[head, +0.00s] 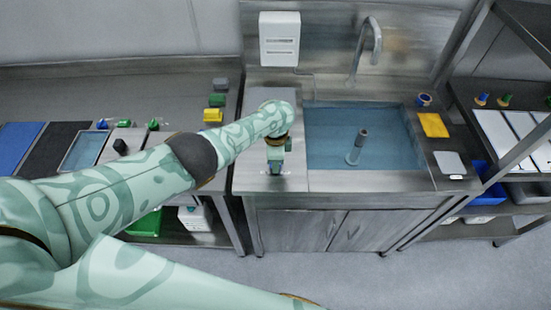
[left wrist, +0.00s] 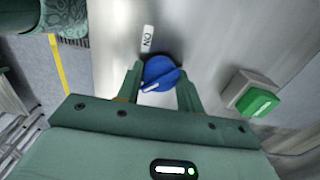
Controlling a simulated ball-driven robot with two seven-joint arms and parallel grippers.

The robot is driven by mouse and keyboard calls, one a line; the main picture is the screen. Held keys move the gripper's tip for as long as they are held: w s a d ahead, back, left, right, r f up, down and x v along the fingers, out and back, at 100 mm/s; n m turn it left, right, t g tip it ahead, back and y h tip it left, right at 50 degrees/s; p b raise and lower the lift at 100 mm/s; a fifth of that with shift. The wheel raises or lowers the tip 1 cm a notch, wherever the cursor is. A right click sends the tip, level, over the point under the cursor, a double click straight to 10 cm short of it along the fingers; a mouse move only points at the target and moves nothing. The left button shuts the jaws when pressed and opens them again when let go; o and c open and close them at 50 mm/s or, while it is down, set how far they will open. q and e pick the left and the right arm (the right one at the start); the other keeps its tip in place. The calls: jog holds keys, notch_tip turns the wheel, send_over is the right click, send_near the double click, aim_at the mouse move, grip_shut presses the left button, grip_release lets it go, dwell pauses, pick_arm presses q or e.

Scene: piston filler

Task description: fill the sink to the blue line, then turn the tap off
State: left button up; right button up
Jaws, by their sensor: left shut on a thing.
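The sink (head: 320,158) in the head view holds bluish water (head: 385,150), and an upright grey pipe (head: 357,147) stands in it. The curved metal tap (head: 370,42) rises behind it; I cannot make out a stream from its spout. I cannot pick out the blue line. My left gripper (head: 277,165) is at the counter left of the sink. In the left wrist view, its fingers (left wrist: 160,85) are shut on a round blue knob (left wrist: 162,72). The knob's white mark points to the lower left, away from the ON label (left wrist: 148,39). My right gripper is out of view.
A green button on a grey box (left wrist: 256,101) is beside the knob in the left wrist view. A yellow sponge-like block (head: 433,125) and a pale pad (head: 449,163) lie right of the sink. A white box (head: 279,38) hangs on the back wall.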

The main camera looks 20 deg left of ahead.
pick_arm(q)
jog(key=o, duration=1)
notch_tip(320, 180, up, 16)
jog(key=p, duration=1)
jog(key=shift+r+p, duration=0.15)
jog(key=shift+p, duration=0.15)
